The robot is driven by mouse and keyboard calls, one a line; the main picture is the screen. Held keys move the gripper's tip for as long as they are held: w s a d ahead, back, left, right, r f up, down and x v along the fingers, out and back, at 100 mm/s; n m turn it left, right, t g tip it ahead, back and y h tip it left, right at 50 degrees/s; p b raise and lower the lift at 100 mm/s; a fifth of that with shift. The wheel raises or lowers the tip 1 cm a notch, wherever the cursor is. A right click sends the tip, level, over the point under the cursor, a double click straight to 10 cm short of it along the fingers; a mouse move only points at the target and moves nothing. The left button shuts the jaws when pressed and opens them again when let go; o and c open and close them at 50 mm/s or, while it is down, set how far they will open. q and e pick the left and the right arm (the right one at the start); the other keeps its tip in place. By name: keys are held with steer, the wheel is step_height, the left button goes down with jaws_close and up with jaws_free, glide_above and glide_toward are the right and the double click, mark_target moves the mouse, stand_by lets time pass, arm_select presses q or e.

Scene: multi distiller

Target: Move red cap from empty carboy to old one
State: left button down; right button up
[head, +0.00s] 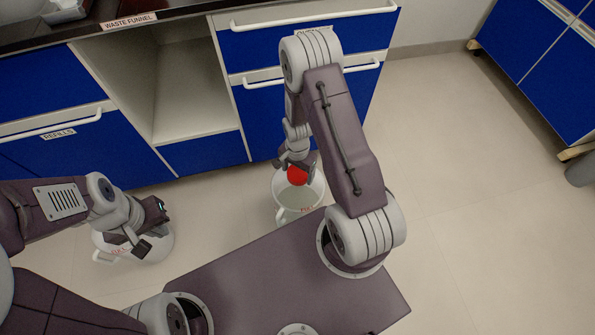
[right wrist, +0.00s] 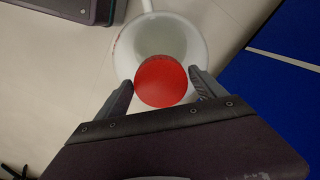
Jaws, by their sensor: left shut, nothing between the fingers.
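The red cap (head: 297,175) is between the fingers of my right gripper (head: 296,168). A second white carboy (head: 160,246) with red lettering stands at the left, partly hidden by my left gripper (head: 138,246). My left gripper is shut and empty over it.
Blue cabinets (head: 195,152) with white handles line the back, with an open shelf bay (head: 185,95) under the "waste funnel" label. Another blue cabinet (head: 540,70) stands at the right. The tiled floor (head: 480,210) at the right is clear.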

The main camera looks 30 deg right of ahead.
steer(key=shift+o, duration=0.6)
step_height(320, 180, up, 8)
steer(key=p, duration=0.5)
steer(key=shift+r, duration=0.55)
steer(key=shift+a, duration=0.1)
